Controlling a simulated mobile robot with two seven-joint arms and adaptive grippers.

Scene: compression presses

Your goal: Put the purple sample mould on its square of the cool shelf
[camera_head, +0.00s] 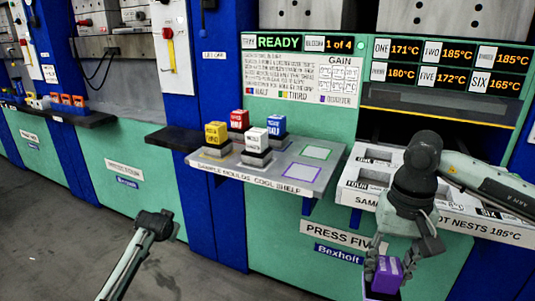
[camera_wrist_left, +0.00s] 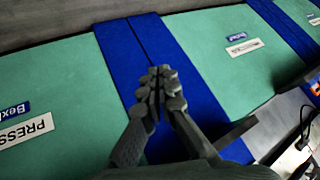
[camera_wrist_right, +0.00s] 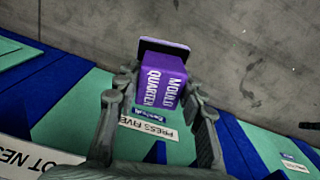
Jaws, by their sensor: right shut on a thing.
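The purple sample mould (camera_head: 388,273), marked MOULD QUARTER in the right wrist view (camera_wrist_right: 162,82), is held between the fingers of my right gripper (camera_head: 384,262). It hangs in front of press five, below the nests' front edge. The cool shelf (camera_head: 252,184) is to its upper left. The shelf's purple-outlined square (camera_head: 296,173) is bare, near its front right. My left gripper (camera_wrist_left: 160,85) is shut and empty, low in front of the presses, away from the shelf.
Yellow (camera_head: 216,134), white (camera_head: 257,141), red (camera_head: 239,120) and blue (camera_head: 276,125) moulds stand on the shelf's left part. A green-outlined square (camera_head: 316,152) behind the purple one is bare. The nest tray (camera_head: 364,197) is right of the shelf.

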